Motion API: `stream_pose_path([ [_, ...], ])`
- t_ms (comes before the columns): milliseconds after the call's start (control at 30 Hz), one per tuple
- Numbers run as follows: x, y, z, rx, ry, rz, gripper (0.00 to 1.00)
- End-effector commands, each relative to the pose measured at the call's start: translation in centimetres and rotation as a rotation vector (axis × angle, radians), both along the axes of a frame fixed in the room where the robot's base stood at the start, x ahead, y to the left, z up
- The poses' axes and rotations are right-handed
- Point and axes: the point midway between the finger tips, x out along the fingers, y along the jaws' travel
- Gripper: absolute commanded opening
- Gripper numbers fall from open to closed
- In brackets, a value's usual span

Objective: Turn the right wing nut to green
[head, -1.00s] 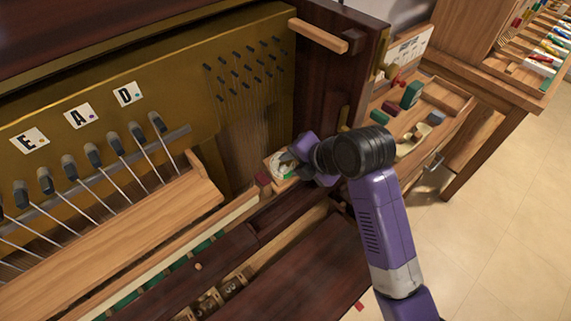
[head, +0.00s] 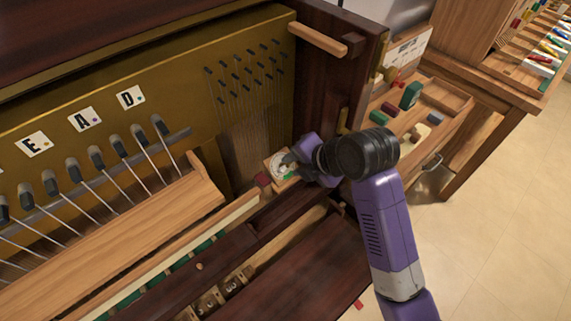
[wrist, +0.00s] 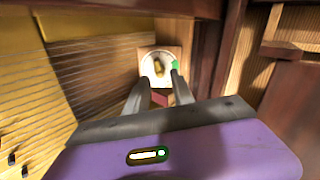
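The right wing nut (wrist: 158,69) is a small brass piece at the middle of a round white dial (wrist: 146,72), roughly upright in the wrist view. A green mark (wrist: 176,65) is on the dial's right side. The dial also shows in the head view (head: 280,169), on a small wooden block at the right end of the piano's inside; the nut is too small to make out there. My gripper (wrist: 160,79) is open and empty. Its two fingers point toward the dial, with the nut seen between and just beyond the tips. I cannot tell if they touch the dial.
Strings (wrist: 90,70) run along the left in the wrist view. A wooden tray (head: 447,97) with several blocks lies farther right.

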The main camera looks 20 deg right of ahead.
Motion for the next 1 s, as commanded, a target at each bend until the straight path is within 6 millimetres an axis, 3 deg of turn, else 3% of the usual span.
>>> stream_pose_path([
  [33,0.0,0.0,0.0,0.0,0.0,0.0,0.17],
  [133,0.0,0.0,0.0,0.0,0.0,0.0,0.0],
  [367,0.01,0.0,-0.04,-0.004,-0.001,0.005,0.0],
  [700,0.05,-0.01,-0.17,-0.183,-0.061,0.229,0.0],
  [1000,0.0,0.0,0.01,-0.202,-0.065,0.253,0.0],
])
